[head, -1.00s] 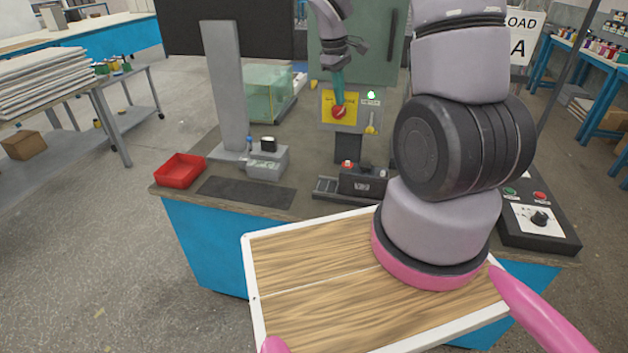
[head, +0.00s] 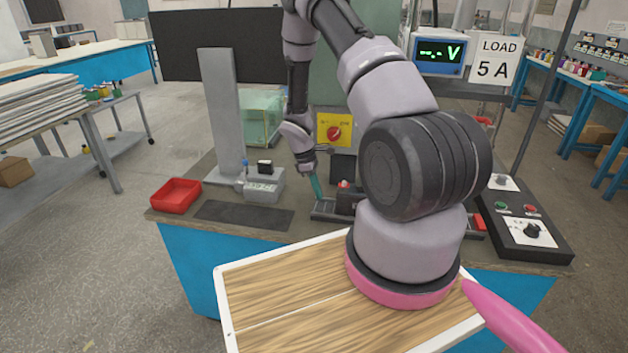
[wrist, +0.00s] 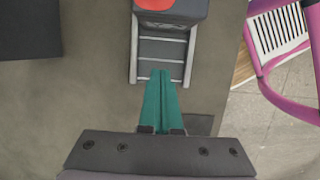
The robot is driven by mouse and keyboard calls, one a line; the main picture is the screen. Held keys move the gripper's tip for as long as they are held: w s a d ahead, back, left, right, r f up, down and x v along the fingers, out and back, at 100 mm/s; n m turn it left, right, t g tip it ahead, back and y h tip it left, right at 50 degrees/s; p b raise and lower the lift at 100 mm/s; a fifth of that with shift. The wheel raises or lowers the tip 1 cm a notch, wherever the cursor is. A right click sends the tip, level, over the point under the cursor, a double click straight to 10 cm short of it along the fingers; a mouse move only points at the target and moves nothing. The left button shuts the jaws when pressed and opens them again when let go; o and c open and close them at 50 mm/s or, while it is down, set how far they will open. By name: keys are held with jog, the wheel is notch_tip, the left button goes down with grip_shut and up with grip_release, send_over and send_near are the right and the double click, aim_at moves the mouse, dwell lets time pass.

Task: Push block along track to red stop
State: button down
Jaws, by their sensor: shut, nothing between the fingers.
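The dark block (head: 350,202) with a red top sits on the grey track (head: 324,209), and my arm hides part of it. In the wrist view the block (wrist: 172,14) is at the top edge, with bare track slats (wrist: 162,52) between it and my gripper. My gripper (head: 319,194) has teal fingers, shut and empty, pointing down at the left end of the track. In the wrist view the fingertips (wrist: 162,74) are over that end, apart from the block. A red piece (head: 481,222), apparently the red stop, shows right of my arm at the far end of the track.
A red tray (head: 176,196), a dark mat (head: 243,215) and a grey device (head: 263,186) are left of the track. A control box (head: 527,222) with buttons and a knob is at right. A yellow panel (head: 334,130) with a red knob stands behind. The meter (head: 439,54) shows dashes.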

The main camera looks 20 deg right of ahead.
jog(key=shift+x, duration=1.1)
jog(key=shift+s+d+f, duration=0.1)
jog(key=shift+s+d, duration=0.6)
jog(key=shift+d, duration=0.35)
jog(key=shift+s+d, duration=0.2)
jog(key=shift+d, duration=0.1)
jog(key=shift+s+d, duration=0.25)
jog(key=shift+d, duration=0.15)
